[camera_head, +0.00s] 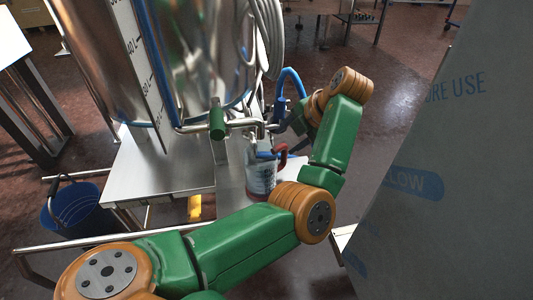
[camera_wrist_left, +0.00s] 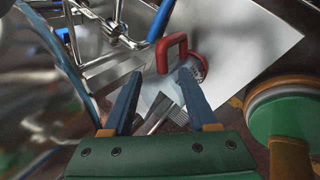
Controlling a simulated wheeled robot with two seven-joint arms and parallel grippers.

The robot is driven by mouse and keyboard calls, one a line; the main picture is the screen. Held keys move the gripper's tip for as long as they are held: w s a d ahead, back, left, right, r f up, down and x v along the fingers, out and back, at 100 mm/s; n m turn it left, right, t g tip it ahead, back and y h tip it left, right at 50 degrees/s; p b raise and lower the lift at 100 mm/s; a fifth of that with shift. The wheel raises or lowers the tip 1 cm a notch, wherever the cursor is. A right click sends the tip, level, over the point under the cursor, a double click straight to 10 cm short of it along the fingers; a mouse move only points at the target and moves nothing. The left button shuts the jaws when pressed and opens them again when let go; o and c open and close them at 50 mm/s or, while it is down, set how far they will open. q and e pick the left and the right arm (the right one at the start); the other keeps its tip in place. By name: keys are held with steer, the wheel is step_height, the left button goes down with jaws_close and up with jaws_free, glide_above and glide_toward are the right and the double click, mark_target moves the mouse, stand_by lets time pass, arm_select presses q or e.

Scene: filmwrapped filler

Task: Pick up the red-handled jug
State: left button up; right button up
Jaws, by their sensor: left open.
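The jug (camera_head: 261,179) is a clear, marked vessel on the metal platform beside the big steel tank in the head view. Its red handle (camera_head: 282,157) is on its right side there. In the wrist view the red handle (camera_wrist_left: 173,50) is a squared loop just beyond my fingertips. My left gripper (camera_head: 278,131) is above the jug, partly hidden by pipework and my own arm. In the wrist view the left gripper (camera_wrist_left: 160,75) is open, its blue fingers apart with the handle ahead of the gap. I see nothing held. My right gripper is not in view.
The steel tank (camera_head: 190,60) stands close left of the gripper, with a green-handled valve (camera_head: 217,121) and blue hose (camera_head: 290,78) nearby. A blue bucket (camera_head: 74,213) is at the left. A large wrapped grey block (camera_head: 450,190) fills the right side.

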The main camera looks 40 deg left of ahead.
mark_target(278, 148)
arm_select(q)
steer(key=x, duration=0.2)
steer(key=b+x, duration=0.1)
steer(key=x, duration=0.1)
steer(key=b+x, duration=0.1)
steer(key=x, duration=0.2)
steer(key=shift+s+f, duration=0.2)
steer(key=shift+s, duration=0.05)
steer(key=shift+d+r, duration=0.1)
steer(key=shift+c, duration=0.6)
jaws_close()
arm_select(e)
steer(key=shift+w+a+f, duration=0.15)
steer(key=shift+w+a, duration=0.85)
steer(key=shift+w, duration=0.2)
